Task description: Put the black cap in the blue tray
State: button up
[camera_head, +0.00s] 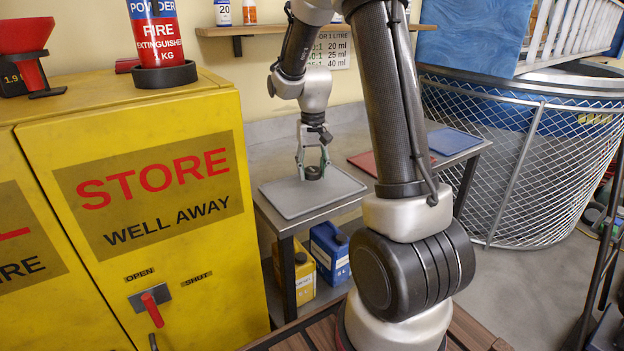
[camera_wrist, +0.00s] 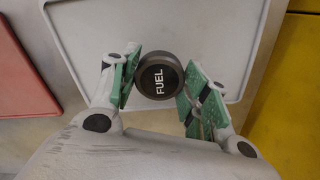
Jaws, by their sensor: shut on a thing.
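The black cap (camera_wrist: 158,76), round and marked FUEL, sits between the green pads of my gripper (camera_wrist: 157,88), which is shut on it from both sides. In the head view my gripper (camera_head: 313,160) points down with the cap (camera_head: 313,173) at its tips, over the grey tray (camera_head: 292,200). I cannot tell whether the cap touches the tray's floor.
A red tray (camera_head: 366,162) lies between the grey and blue trays, partly hidden by my arm. A yellow cabinet (camera_head: 200,270) stands left of the bench. Yellow (camera_head: 303,274) and blue (camera_head: 328,252) containers stand beneath it. A mesh-sided tub (camera_head: 490,190) stands to the right.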

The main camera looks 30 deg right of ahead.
aim_at(313, 170)
jog(key=shift+f, duration=1.7)
jog(key=shift+f, duration=0.15)
jog(key=o, duration=1)
